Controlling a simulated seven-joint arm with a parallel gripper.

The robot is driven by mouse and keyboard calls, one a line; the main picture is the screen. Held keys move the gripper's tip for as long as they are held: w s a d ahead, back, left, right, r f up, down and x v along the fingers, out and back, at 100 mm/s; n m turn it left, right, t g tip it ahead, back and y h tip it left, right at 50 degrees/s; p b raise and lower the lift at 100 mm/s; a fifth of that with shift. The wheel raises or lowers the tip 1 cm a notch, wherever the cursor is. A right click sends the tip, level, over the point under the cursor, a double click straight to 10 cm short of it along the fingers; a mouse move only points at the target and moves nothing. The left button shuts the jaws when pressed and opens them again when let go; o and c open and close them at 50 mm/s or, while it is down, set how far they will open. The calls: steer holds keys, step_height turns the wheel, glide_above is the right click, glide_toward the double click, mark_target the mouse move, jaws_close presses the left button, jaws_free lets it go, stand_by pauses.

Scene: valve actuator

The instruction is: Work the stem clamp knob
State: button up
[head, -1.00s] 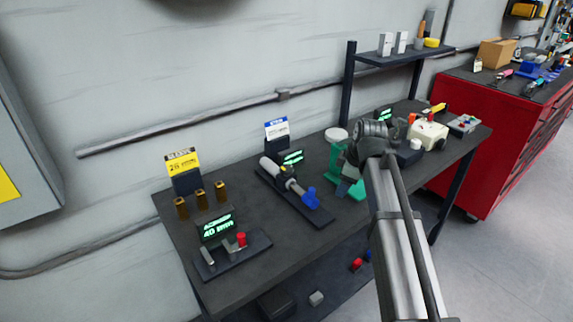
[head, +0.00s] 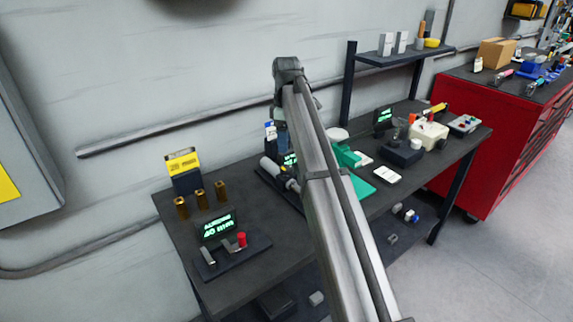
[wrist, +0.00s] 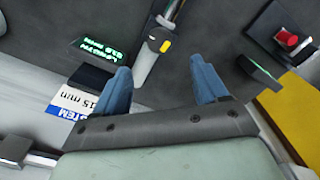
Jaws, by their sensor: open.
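The stem clamp knob looks to be the dark round knob with a yellow mark (wrist: 158,41) on a grey cylindrical stem in the wrist view. In the head view the valve assembly (head: 269,167) lies on the dark bench, largely hidden behind my arm. My gripper (wrist: 160,68) is open and empty, its two blue fingers spread wide. In the wrist view the knob appears just beyond the fingertips, roughly centred between them. It looks apart from both fingers. In the head view my gripper (head: 281,125) hangs above the assembly, its fingertips not clearly visible.
A lit display (wrist: 97,50) and a blue-white sign (wrist: 75,103) stand close to the left finger. A station with a red knob (head: 241,239) and several brass cylinders (head: 201,199) are at left. A green fixture (head: 346,156) stands to the right.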

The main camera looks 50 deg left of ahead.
mark_target(287, 168)
step_height(287, 168, down, 10)
steer(key=shift+r, duration=0.15)
stand_by(0.3)
steer(key=shift+c, duration=0.3)
steer(key=c, duration=1)
